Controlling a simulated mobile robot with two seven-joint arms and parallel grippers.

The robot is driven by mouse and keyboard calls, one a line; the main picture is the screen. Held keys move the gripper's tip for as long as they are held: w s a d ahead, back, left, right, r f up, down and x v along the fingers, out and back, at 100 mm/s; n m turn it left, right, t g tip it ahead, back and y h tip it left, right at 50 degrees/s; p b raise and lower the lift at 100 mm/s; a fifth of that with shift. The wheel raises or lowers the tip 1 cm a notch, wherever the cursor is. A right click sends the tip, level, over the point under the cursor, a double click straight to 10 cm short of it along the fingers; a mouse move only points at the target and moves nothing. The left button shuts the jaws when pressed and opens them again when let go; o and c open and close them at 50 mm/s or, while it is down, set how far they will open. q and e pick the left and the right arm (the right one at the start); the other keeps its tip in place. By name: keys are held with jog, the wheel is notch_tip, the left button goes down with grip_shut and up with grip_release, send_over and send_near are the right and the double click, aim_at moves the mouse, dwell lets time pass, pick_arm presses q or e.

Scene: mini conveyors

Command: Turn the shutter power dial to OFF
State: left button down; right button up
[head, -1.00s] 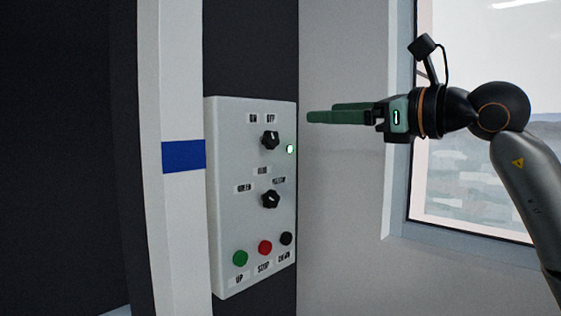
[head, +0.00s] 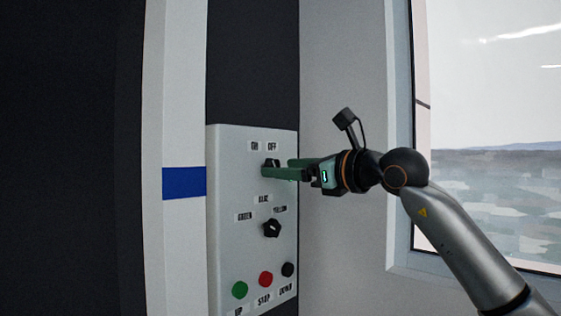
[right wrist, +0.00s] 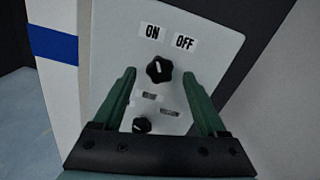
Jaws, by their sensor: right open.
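The shutter power dial (head: 269,163) is a black knob below the ON and OFF labels on a pale control panel (head: 228,180). It is partly hidden by my fingers in the head view. In the right wrist view the dial (right wrist: 159,70) shows clearly, its white mark pointing up and slightly left, nearer ON than OFF. My right gripper (head: 277,167) is open at the dial. In the right wrist view its green fingers (right wrist: 158,74) appear on either side of the dial; I cannot tell whether they touch it. My left gripper is not in view.
A second black dial (head: 272,229) with colour labels sits lower on the panel. Below it are a green button (head: 240,290), a red button (head: 265,279) and a black button (head: 288,270). A window (head: 490,140) is at the right.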

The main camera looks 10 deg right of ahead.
jog(key=shift+x, duration=0.95)
grip_shut()
